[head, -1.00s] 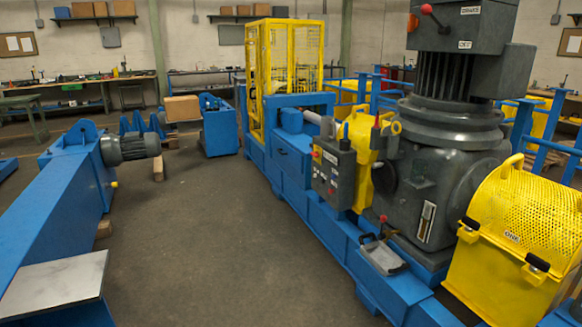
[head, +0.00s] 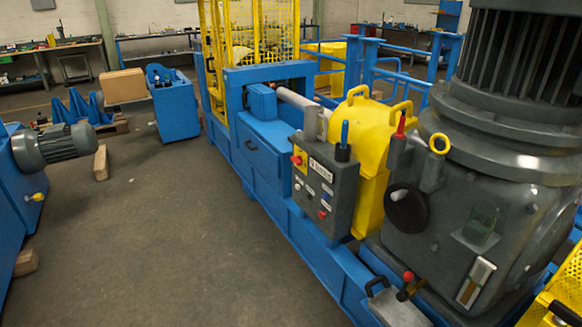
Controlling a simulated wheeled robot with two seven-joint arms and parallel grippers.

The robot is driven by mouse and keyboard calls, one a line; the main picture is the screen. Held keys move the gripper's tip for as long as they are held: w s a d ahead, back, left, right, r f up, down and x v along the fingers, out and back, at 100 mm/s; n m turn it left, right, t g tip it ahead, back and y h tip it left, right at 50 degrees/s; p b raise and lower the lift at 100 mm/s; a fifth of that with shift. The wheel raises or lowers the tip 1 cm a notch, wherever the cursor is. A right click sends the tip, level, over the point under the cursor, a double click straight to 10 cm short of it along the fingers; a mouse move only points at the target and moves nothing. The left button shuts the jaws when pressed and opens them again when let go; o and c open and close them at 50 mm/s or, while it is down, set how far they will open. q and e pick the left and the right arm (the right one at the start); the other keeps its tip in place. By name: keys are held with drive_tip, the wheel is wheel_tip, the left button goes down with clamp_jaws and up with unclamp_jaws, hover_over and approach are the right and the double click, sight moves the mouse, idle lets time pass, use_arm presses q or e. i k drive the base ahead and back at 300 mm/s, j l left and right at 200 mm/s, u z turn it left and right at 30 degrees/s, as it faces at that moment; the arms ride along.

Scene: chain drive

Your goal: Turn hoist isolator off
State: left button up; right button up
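No switch is readably marked as the hoist isolator. A grey control box (head: 324,187) stands on the blue machine frame near the middle of the head view. It has a red knob (head: 297,160) on its left side, small buttons and a red knob (head: 322,214) low on its front. Its labels are too small to read surely. A red-knobbed lever (head: 405,283) stands at the foot of the big grey gearbox (head: 505,205). Neither of my grippers is in view.
The blue machine frame (head: 262,160) runs along the right, with a yellow mesh guard (head: 255,40) behind. A grey motor (head: 55,146) on a blue unit stands at left. Wooden blocks (head: 101,163) lie on the floor. The grey floor (head: 170,240) between is clear.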

sight(297, 161)
drive_tip(key=i+j+z, duration=0.1)
drive_tip(key=z, duration=0.45)
drive_tip(key=i+j+z, duration=0.35)
drive_tip(key=j, duration=0.25)
drive_tip(key=i+j+z, duration=0.4)
drive_tip(key=j, duration=0.3)
